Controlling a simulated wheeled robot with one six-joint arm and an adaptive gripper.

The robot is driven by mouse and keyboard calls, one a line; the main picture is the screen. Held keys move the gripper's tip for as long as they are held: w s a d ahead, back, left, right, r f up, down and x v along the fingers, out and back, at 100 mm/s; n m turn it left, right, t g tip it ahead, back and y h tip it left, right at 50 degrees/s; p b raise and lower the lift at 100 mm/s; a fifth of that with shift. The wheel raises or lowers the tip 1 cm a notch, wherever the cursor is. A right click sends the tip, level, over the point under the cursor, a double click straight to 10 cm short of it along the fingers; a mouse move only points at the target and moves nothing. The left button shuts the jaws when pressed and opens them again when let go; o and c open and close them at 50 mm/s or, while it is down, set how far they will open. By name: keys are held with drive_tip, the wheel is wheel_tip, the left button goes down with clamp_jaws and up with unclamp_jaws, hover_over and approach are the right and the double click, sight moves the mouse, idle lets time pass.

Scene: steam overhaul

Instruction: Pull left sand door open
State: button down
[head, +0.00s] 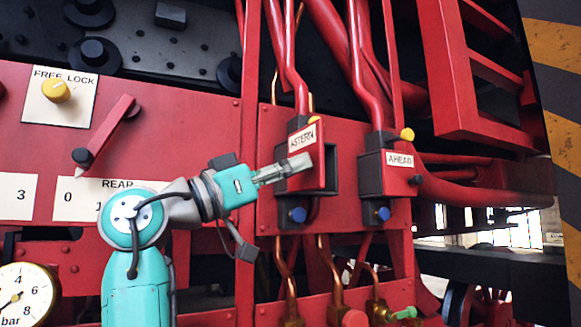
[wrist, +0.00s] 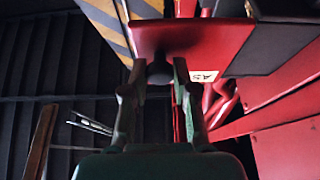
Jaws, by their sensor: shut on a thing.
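The left sand door (head: 317,178) is a red panel with an ASTERN label on a dark box. It stands out from the box, with a dark gap and the box rim (head: 333,168) showing on its right. My gripper (head: 300,163) is at the door's front, its fingers closed around the door's knob. In the wrist view the dark round knob (wrist: 160,73) sits between the two fingertips (wrist: 161,82), with the red door panel (wrist: 185,36) behind it and part of the label visible. In the head view the knob is hidden by the fingers.
A second red door (head: 400,180), labelled AHEAD, sits flush on its box to the right. Blue knobs (head: 298,215) sit below the boxes and red pipes (head: 362,75) rise above. A red lever (head: 106,132) and a gauge (head: 22,295) are at left.

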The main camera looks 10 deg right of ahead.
drive_tip(key=c, duration=0.9)
unclamp_jaws()
drive_tip(key=v, duration=1.2)
